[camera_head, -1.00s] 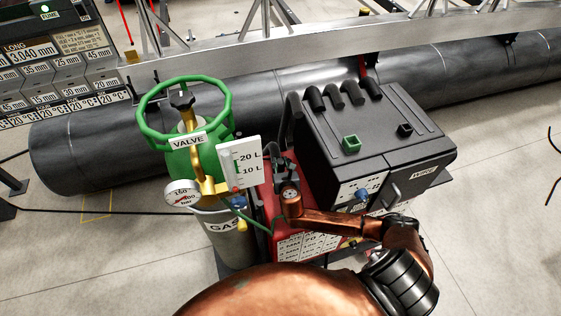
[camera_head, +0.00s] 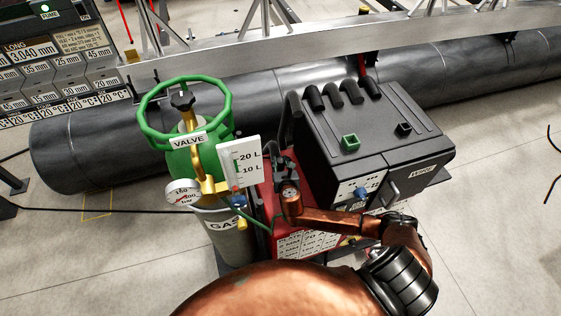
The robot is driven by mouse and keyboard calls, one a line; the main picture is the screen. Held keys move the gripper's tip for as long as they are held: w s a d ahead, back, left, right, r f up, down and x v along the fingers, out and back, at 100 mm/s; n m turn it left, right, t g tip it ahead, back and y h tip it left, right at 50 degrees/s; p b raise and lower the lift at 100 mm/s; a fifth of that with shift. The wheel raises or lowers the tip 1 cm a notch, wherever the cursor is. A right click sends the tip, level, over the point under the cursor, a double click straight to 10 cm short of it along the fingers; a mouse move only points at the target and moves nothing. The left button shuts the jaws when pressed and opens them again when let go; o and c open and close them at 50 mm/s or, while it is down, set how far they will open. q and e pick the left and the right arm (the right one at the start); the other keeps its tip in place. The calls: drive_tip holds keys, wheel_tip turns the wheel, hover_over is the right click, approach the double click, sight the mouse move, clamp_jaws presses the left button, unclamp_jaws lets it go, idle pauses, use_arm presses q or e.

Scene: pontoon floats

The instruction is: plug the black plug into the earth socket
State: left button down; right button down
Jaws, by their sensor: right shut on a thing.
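My right gripper (camera_head: 284,162), small and dark beyond my copper wrist, is at the left side of the black welding machine (camera_head: 330,150), between it and the gas bottle. It is shut on a dark thing that I take for the black plug; gripper and wrist hide most of it, and its outline merges with the dark machine side. A thick black hose or cable (camera_head: 291,115) curves down just above the gripper. I cannot make out the earth socket, nor whether the plug touches it. My left gripper is out of view.
A gas bottle (camera_head: 228,240) with a green valve wheel (camera_head: 140,118), gauge and white flow scale (camera_head: 240,162) stands close left of the gripper. A red panel (camera_head: 264,205) lies below. A blue knob (camera_head: 361,193) is on the machine's front. A large dark pipe (camera_head: 90,150) runs behind.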

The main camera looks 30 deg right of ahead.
sight(281, 169)
idle(0.7)
drive_tip(key=shift+p, duration=0.4)
drive_tip(key=shift+p, duration=0.4)
drive_tip(key=shift+f+b, duration=1)
drive_tip(key=shift+f, duration=1)
drive_tip(key=c, duration=1.5)
unclamp_jaws()
drive_tip(key=shift+c, duration=0.2)
drive_tip(key=v, duration=1.2)
drive_tip(key=shift+r, duration=0.1)
